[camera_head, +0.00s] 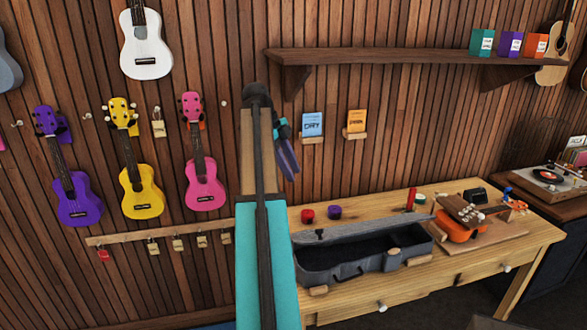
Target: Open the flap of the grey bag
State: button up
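A grey ukulele case or bag (385,262) lies on the wooden workbench, right of my arm. Its long grey flap (385,226) appears raised along the back edge, and the dark hollow inside shows. My teal arm rises through the middle of the view and covers what lies behind it. A small purple and teal part (287,158) beside the arm's upper end looks like my gripper. It is against the wall background, well above the bag in the picture and apart from it. Its fingers are too small and partly hidden to read.
The workbench (530,245) also bears red (307,215) and purple (334,212) pots behind the bag and an orange ukulele (462,228) to its right. A wall shelf (400,60) juts out above. Several ukuleles hang on the left wall. A record player (552,178) stands far right.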

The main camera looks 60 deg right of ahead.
jog(key=shift+p+v, duration=0.7)
jog(key=shift+v, duration=0.2)
